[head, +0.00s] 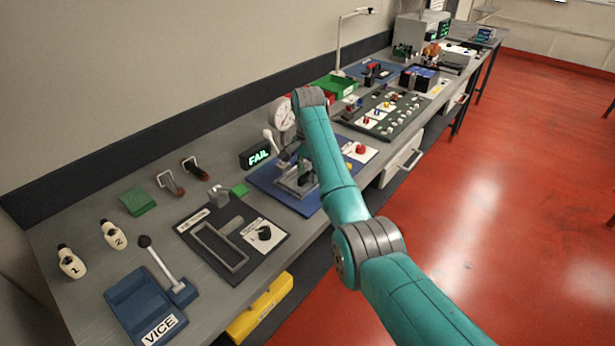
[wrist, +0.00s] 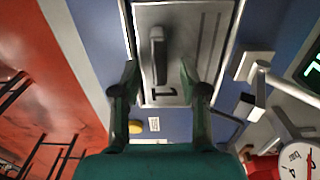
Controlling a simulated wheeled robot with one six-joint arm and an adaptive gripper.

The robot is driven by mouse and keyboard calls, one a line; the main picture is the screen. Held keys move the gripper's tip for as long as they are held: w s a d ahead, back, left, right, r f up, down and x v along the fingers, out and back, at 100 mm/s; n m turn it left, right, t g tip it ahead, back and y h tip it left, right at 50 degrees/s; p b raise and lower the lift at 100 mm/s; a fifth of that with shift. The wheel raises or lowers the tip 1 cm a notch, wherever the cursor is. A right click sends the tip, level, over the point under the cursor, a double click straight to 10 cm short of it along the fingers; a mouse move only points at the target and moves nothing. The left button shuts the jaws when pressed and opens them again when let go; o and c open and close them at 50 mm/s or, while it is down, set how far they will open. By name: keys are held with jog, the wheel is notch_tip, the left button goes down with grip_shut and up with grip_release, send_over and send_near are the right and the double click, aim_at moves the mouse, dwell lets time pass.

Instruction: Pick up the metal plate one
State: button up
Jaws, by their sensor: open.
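The metal plate one (wrist: 205,35) is a flat grey plate with a dark "1" and a raised grey bar handle (wrist: 157,50). In the wrist view it lies in a metal frame on a blue mat (wrist: 88,20). My gripper (wrist: 158,72) is open and empty. Its two dark green fingers stand apart, one to each side of the handle's lower end, and appear above the plate. I cannot tell the exact height gap. In the head view the metal fixture (head: 290,183) sits on the blue mat (head: 262,181), and my arm hides most of the gripper.
A round white dial (head: 280,114), a green "FAIL" display (head: 259,158) and a lever (head: 272,143) stand close by the fixture. A dark board (head: 225,260), a blue vice tray (head: 135,300) and numbered bottles (head: 113,235) are at left. A board of small parts (head: 385,118) lies behind.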

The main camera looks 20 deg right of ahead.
jog(key=shift+f, duration=0.2)
grip_shut()
jog(key=shift+r, duration=0.15)
